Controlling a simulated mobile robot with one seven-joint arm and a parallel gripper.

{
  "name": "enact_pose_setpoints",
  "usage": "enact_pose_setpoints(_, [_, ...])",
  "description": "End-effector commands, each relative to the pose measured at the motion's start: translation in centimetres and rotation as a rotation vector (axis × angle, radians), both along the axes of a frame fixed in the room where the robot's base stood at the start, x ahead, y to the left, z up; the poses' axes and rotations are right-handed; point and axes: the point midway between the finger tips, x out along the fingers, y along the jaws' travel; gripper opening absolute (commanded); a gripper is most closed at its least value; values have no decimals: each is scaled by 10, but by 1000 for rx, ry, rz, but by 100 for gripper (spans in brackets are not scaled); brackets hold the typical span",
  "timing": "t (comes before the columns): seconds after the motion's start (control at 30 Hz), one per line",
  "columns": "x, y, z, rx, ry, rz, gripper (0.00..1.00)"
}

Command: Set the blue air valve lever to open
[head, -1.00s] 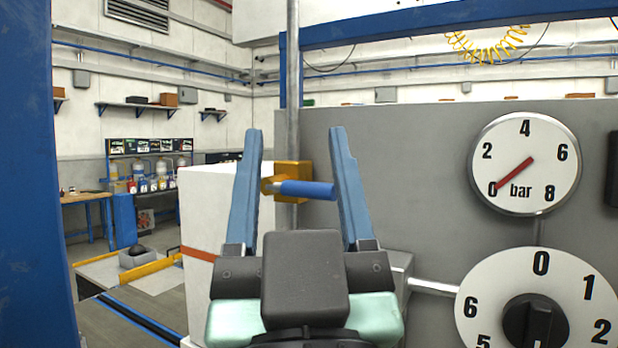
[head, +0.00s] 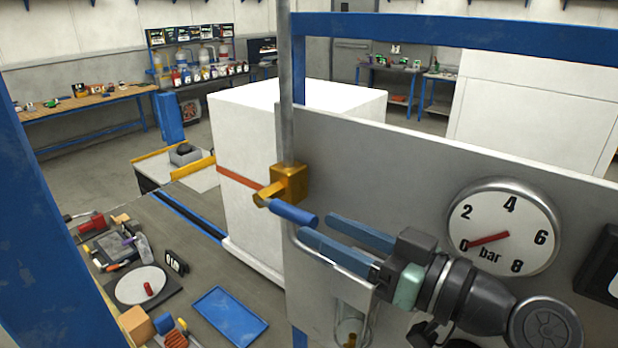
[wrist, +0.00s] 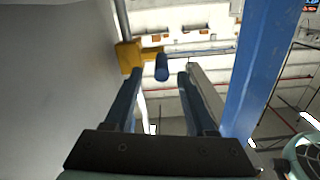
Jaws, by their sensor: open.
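The air valve (head: 288,184) is a brass block on a vertical grey pipe, with a blue lever (head: 293,214). The lever points out from the panel, slanting right and slightly down in the head view. My gripper (head: 318,226) is open, right of the lever, its blue fingers pointing left at it. The fingertips are close to the lever's free end. In the wrist view the blue lever (wrist: 161,68) shows in the gap between the fingertips, nearer the left finger, with the brass valve (wrist: 129,56) behind. I see no contact.
A grey panel (head: 400,165) carries a bar gauge (head: 503,238) with its red needle at 0. A blue frame post (head: 35,220) stands at left. A workbench with a blue tray (head: 230,315) lies lower left.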

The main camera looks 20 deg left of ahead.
Motion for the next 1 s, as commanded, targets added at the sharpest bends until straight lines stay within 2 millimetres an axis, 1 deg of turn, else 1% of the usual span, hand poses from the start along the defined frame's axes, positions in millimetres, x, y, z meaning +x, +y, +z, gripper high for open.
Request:
enact_pose_setpoints(0.13, [2, 12, 3, 6, 2, 16, 56])
enact_pose_setpoints(0.4, [16, 52, 5, 6, 3, 14, 56])
enact_pose_setpoints(0.5, [20, 62, 4, 7, 3, 13, 56])
enact_pose_setpoints(0.67, [24, 70, 2, 6, 1, 10, 56])
enact_pose_setpoints(0.9, [24, 71, 1, 6, 0, 10, 56])
enact_pose_setpoints(0.97, [24, 70, 1, 6, 0, 10, 45])
enact_pose_setpoints(1.0, [24, 70, 1, 6, 0, 10, 38])
